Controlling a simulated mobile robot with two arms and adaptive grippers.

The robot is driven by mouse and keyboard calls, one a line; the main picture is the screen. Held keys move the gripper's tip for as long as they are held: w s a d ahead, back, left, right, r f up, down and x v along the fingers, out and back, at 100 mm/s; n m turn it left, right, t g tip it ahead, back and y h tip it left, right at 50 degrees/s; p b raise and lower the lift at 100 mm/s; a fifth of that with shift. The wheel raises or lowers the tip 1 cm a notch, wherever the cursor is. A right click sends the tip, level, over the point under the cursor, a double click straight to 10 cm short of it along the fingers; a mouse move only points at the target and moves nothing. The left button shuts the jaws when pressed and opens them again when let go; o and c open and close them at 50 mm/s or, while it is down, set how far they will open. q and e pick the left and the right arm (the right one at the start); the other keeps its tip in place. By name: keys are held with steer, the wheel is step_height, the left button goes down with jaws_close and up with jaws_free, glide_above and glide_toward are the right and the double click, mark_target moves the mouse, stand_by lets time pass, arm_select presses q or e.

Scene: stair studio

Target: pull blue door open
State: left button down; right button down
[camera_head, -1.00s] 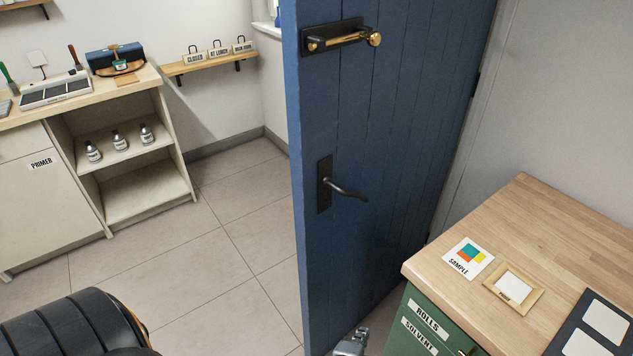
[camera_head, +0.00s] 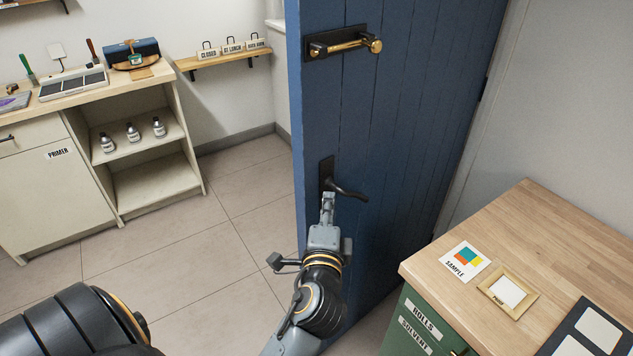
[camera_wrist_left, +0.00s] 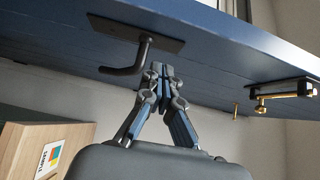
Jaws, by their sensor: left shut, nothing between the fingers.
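The blue door (camera_head: 385,130) stands ajar, swung into the room, with its free edge on the left and hinges at the right. A black lever handle (camera_head: 348,190) is on its face at mid height, and a brass pull bar (camera_head: 345,45) sits above. My left gripper (camera_head: 327,200) is shut and empty, with its fingertips just below the lever near its plate. In the left wrist view the fingertips (camera_wrist_left: 159,70) are beside the bent black lever (camera_wrist_left: 140,58); I cannot tell whether they touch. My right gripper is not in view.
A green cabinet with a wooden top (camera_head: 560,235) stands close at the right, holding a sample card (camera_head: 465,261) and frame (camera_head: 508,291). A cream workbench (camera_head: 50,195) stands at the left. The tiled floor (camera_head: 190,250) between is clear.

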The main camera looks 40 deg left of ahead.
mark_target(318, 175)
arm_select(q)
steer(key=w+a, duration=0.2)
steer(key=a, duration=0.2)
steer(key=shift+w+a+p, duration=0.3)
steer(key=shift+w+a, duration=0.1)
steer(key=shift+w, duration=0.1)
